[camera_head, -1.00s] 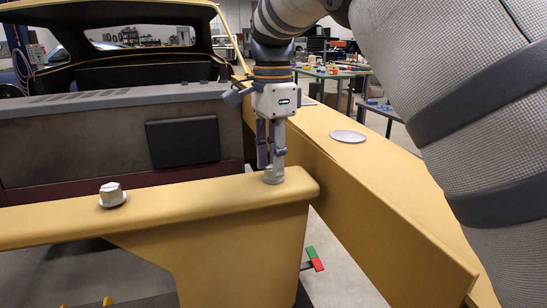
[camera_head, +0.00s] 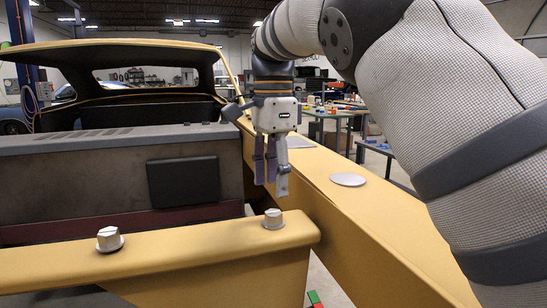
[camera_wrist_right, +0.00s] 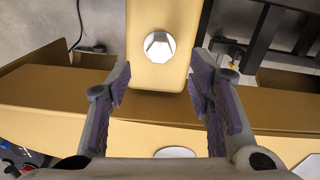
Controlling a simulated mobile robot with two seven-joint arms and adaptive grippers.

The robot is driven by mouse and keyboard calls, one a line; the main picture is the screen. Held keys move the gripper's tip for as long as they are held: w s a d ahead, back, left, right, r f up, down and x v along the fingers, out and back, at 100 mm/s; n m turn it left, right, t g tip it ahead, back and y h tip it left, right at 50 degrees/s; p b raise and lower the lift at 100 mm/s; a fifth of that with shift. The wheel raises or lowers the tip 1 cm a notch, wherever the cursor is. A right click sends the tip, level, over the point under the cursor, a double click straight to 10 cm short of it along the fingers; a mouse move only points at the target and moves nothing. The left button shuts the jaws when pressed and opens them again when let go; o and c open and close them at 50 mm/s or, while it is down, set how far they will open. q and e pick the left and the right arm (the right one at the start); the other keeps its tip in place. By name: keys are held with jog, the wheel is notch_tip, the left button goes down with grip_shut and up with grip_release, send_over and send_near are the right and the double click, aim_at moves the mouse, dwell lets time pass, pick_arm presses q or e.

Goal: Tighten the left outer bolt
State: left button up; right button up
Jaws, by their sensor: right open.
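Two silver hex bolts with washer bases stand on the yellow crossbar (camera_head: 190,251). One bolt (camera_head: 109,239) is toward the left. The other bolt (camera_head: 273,219) is near the bar's right end and also shows in the wrist view (camera_wrist_right: 159,46). My right gripper (camera_head: 271,186) points down just above the right-end bolt, open and empty, clear of it. In the wrist view its fingers (camera_wrist_right: 159,75) are spread, with that bolt's head beyond the gap between them. My left gripper is out of view.
A long yellow rail (camera_head: 370,215) with a flat silver disc (camera_head: 348,180) runs along the right of the crossbar. A grey panel with a dark plate (camera_head: 183,181) stands behind the bar. Work tables with small parts are at the back right.

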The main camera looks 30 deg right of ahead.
aim_at(274, 211)
notch_tip(274, 211, up, 7)
dwell(0.6)
